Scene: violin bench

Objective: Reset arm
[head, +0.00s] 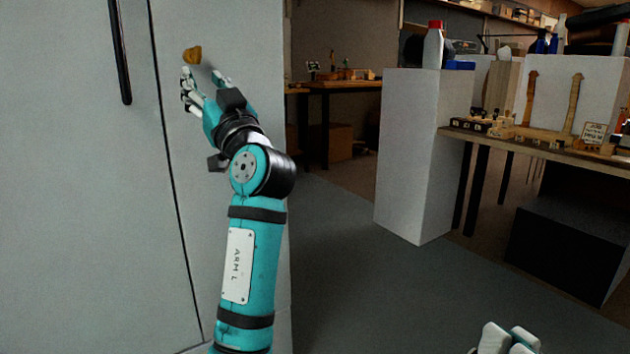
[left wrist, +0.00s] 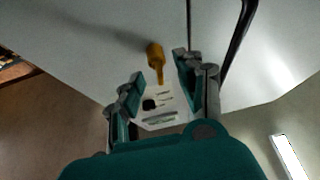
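My left gripper (head: 205,78) is raised in front of the pale cabinet (head: 215,150), with its fingers spread and pointing up. A small amber, knob-like thing (head: 192,54) shows just above the fingertips. It also shows in the left wrist view (left wrist: 155,58), in line with the gap between the fingers. Whether the fingers touch it is unclear. Only pale fingertips of my right gripper (head: 507,341) show at the bottom right edge; the rest is out of frame.
A long dark handle (head: 119,50) runs down the cabinet front at left. A white pedestal (head: 422,150) with a red-capped bottle (head: 433,46) stands right of centre. A workbench (head: 545,143) with violin parts is at right. The grey floor (head: 345,270) between is clear.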

